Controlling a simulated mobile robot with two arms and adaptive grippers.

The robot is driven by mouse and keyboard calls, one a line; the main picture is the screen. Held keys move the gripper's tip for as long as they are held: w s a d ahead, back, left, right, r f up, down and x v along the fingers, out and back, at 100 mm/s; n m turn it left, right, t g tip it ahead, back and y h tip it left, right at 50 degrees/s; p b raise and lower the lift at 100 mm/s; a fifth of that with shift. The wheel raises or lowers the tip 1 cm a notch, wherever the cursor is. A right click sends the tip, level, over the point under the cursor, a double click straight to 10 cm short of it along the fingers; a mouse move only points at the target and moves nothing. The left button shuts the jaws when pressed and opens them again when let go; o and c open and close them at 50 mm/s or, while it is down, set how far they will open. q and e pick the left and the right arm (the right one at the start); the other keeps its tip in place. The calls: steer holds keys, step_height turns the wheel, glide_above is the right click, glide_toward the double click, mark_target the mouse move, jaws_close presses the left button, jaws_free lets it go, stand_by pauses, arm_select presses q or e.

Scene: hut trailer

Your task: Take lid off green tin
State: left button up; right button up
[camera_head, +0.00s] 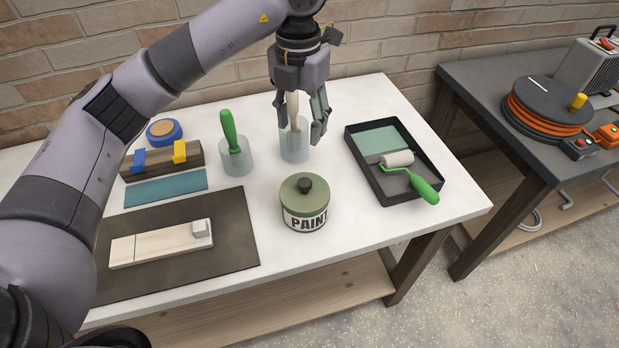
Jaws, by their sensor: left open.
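The green tin (305,219) with a "PAINT" label stands upright on the white table, right of the brown mat. Its green lid (303,188) with a dark round knob (305,185) sits on top. My left gripper (304,136) is open and points down behind the tin, over a clear cup (295,150). A pale wooden handle stands up from the cup, between or just behind the fingers; I cannot tell whether they touch it. My right gripper is not in view.
A second cup (237,160) holds a green-handled tool (230,128). A black paint tray (366,171) with a green-handled roller (410,177) lies right of the tin. A brown mat (235,240) bears a wooden piece (150,247). The table is clear beside the tin.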

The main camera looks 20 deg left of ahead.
mark_target(305, 182)
arm_select(q)
steer(key=f+p, duration=0.1)
steer(key=f, duration=0.2)
steer(key=s+f+p, duration=0.1)
steer(key=f, duration=0.2)
steer(key=shift+s+f, duration=0.2)
steer(key=shift+f, duration=0.15)
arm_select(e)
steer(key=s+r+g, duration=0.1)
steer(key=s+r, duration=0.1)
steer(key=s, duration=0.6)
arm_select(q)
steer(key=f+p, duration=0.1)
steer(key=f, duration=0.3)
steer(key=shift+w, duration=0.2)
steer(key=shift+d+f+p, duration=0.15)
steer(key=shift+f+p, duration=0.15)
steer(key=shift+p, duration=0.25)
steer(key=f, duration=0.1)
steer(key=f+p, duration=0.2)
steer(key=shift+d+f, duration=0.3)
steer(key=shift+s+f, duration=0.1)
steer(key=shift+f, duration=0.45)
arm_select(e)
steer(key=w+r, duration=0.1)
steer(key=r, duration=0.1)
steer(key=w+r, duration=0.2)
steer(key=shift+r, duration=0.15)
